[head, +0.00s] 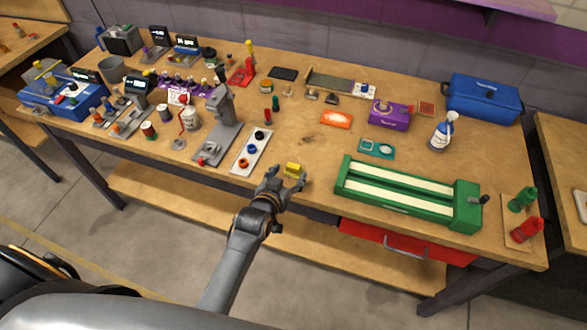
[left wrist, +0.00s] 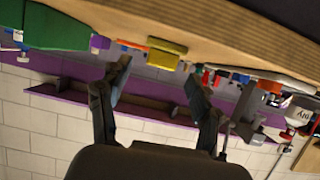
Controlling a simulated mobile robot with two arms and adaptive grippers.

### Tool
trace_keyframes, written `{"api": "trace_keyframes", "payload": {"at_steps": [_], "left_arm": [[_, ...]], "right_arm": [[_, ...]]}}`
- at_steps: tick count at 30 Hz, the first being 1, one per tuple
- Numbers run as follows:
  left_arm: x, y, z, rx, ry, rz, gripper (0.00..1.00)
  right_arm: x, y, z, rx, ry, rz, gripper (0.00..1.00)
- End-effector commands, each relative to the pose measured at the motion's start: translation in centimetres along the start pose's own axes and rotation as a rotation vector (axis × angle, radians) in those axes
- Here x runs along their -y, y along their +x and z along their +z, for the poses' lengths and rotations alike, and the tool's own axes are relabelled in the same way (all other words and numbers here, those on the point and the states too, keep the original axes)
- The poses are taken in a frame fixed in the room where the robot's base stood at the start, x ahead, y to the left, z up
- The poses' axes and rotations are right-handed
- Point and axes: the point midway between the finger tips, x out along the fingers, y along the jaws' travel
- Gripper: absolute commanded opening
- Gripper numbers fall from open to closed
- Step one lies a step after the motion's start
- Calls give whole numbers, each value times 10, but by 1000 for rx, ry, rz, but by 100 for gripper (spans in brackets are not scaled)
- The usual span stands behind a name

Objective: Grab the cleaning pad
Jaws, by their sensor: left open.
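A small yellow block (head: 294,169), which looks like the cleaning pad, sits near the front edge of the wooden workbench, between the white button strip and the green slot track (head: 405,193). It also shows in the left wrist view as a yellow piece (left wrist: 167,47) at the bench edge, beyond the fingers. My left gripper (head: 287,178) is open at the front edge, with its fingers pointing toward the yellow block. In the left wrist view, the gap between its fingertips (left wrist: 157,75) is empty. My right gripper is not in view.
The white strip with round buttons (head: 251,151) lies left of the block. A grey press-like stand (head: 219,125) is farther left. A teal piece (head: 377,149) and an orange packet (head: 336,119) lie behind. A red drawer (head: 405,243) hangs below the bench front.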

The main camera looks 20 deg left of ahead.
Motion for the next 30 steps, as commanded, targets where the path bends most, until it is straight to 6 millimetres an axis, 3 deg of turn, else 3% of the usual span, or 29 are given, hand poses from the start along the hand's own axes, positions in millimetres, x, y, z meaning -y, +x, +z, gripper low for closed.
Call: {"api": "trace_keyframes", "payload": {"at_steps": [12,21,23,27,30], "left_arm": [[1,46,-2,-1,1,1,64],[1,49,-1,-1,1,0,64],[1,49,-1,-1,0,0,56],[1,49,-1,-1,0,1,27],[1,49,-1,-1,0,1,27]], "right_arm": [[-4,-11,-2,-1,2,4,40],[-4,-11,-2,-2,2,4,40],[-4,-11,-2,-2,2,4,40],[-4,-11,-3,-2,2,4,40],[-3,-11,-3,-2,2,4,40]]}}
